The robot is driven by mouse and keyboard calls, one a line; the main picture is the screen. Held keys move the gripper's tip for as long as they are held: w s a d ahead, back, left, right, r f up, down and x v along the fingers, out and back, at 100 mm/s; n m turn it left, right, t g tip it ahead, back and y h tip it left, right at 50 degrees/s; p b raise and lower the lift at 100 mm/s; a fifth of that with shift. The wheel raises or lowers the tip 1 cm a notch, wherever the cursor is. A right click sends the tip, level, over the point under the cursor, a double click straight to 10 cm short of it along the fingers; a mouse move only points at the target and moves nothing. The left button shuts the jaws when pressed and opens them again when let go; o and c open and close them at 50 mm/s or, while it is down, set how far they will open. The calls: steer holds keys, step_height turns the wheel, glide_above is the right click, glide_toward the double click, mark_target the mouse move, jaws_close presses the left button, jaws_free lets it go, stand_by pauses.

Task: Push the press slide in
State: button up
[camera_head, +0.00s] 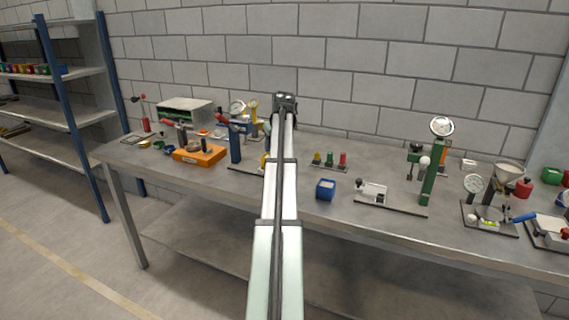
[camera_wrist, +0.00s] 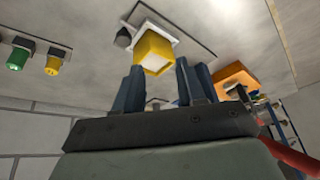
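A yellow block (camera_wrist: 154,52) with a pale front face sits on a white piece (camera_wrist: 160,22) over a grey plate in the wrist view, with a dark round knob beside it. This looks like the slide of the blue press (camera_head: 235,145), but I cannot be sure. In the head view a bit of yellow (camera_head: 264,160) shows beside my arm, on that press's plate. My gripper (camera_wrist: 158,80) has its dark fingers apart, with the yellow block beyond the gap; I cannot tell whether they touch.
An orange block (camera_head: 199,153) stands left of the blue press. Green and yellow buttons (camera_wrist: 35,57) lie left in the wrist view. Right of my arm stand a blue bin (camera_head: 325,188) and a green-column press (camera_head: 430,180) with a white block (camera_head: 374,190).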

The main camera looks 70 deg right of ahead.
steer(key=s+d+r, duration=0.2)
steer(key=s+d, duration=0.1)
steer(key=s, duration=0.2)
steer(key=shift+m, duration=0.3)
steer(key=x, duration=1.3)
steer(key=shift+s+d, duration=0.1)
steer(key=shift+s, duration=0.25)
jaws_close()
